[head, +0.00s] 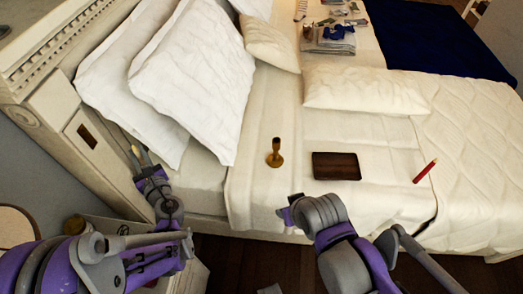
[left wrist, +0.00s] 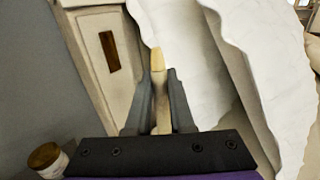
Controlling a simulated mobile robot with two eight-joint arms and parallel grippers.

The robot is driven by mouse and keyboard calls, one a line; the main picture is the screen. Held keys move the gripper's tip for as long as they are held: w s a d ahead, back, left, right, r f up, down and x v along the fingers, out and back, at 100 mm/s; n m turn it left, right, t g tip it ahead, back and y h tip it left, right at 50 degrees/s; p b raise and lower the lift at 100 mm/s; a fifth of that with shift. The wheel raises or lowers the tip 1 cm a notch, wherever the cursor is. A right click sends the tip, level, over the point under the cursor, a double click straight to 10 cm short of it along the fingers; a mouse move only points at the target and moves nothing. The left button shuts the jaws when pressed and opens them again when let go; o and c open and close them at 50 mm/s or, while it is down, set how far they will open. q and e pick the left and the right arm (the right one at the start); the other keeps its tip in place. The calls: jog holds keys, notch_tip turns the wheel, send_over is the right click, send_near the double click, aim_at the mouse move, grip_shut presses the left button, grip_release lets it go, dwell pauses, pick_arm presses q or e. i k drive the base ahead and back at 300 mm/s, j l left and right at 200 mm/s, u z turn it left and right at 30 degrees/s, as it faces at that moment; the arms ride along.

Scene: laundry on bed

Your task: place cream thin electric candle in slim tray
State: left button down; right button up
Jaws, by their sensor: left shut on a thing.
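The cream thin electric candle (head: 135,151) is held upright in my left gripper (head: 143,163), at the left side of the bed near the headboard. In the left wrist view the candle (left wrist: 157,60) stands between the two fingers of the left gripper (left wrist: 154,82), its top above the fingertips. The slim tray (head: 336,166) is a dark brown rectangle lying on the bed, well to the right of the left gripper. It looks empty. My right gripper (head: 286,212) is at the bed's near edge, below and left of the tray; its fingers are hard to make out.
White pillows (head: 193,75) rise beside the left gripper. A small jar (head: 74,224) stands low at the left.

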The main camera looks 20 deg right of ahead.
aim_at(336, 166)
jog(key=z, duration=1.4)
jog(key=i+l+z, duration=0.15)
jog(key=z, duration=0.15)
jog(key=i+z, duration=0.3)
jog(key=k+l, duration=0.05)
